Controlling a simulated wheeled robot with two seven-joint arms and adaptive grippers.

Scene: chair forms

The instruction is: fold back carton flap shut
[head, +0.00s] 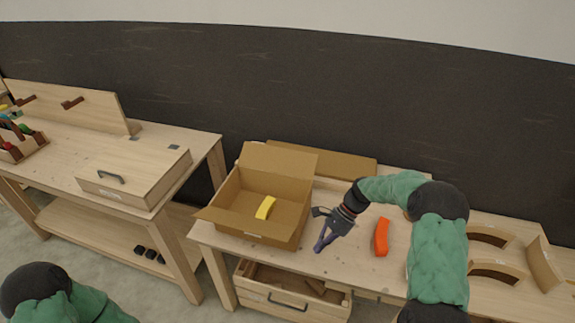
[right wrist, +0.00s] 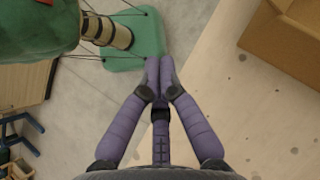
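The open brown carton (head: 286,229) stands on the wooden bench, with a yellow curved block (head: 265,207) inside. Its back flap (head: 278,158) stands up, tilted.
An orange curved piece (head: 381,237) stands on the bench right of my right gripper. Several curved wooden forms (head: 497,271) are farther right. A brown panel (head: 345,166) is behind the carton. An open drawer (head: 290,293) juts out below. Another bench with a wooden box (head: 135,180) is at left.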

